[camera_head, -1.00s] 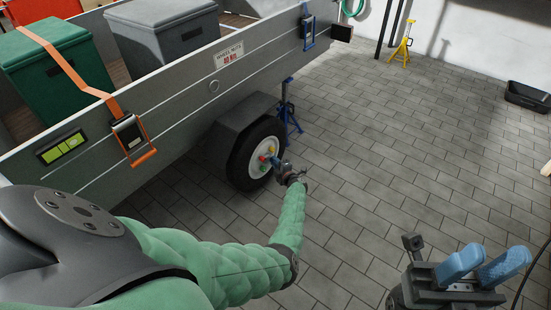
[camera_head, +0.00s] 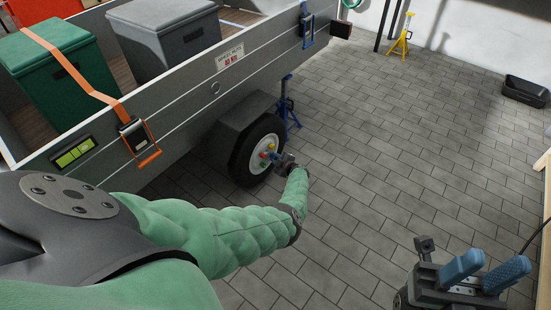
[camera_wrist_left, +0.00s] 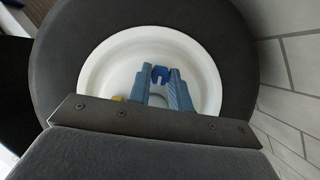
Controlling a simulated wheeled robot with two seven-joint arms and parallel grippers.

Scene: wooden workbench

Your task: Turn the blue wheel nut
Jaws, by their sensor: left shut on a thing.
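The blue wheel nut (camera_wrist_left: 160,74) shows in the left wrist view on the white rim, at the tips of my left gripper's blue fingers (camera_wrist_left: 160,80). The fingers are closed on its two sides. In the head view my left gripper (camera_head: 275,157) reaches the trailer wheel (camera_head: 241,158) from the right, and the blue nut is hard to tell from the blue fingers there. Other coloured nuts show on the hub, and a yellow one (camera_wrist_left: 118,98) is partly hidden in the wrist view. My right gripper (camera_head: 496,264) is open and empty, over the floor at lower right.
The grey trailer (camera_head: 180,100) carries a green box (camera_head: 60,75) and a grey box (camera_head: 170,38). A blue stand (camera_head: 287,105) is behind the wheel. A yellow stand (camera_head: 402,38) and black tray (camera_head: 526,90) are farther back. The paved floor (camera_head: 400,160) right of the wheel is clear.

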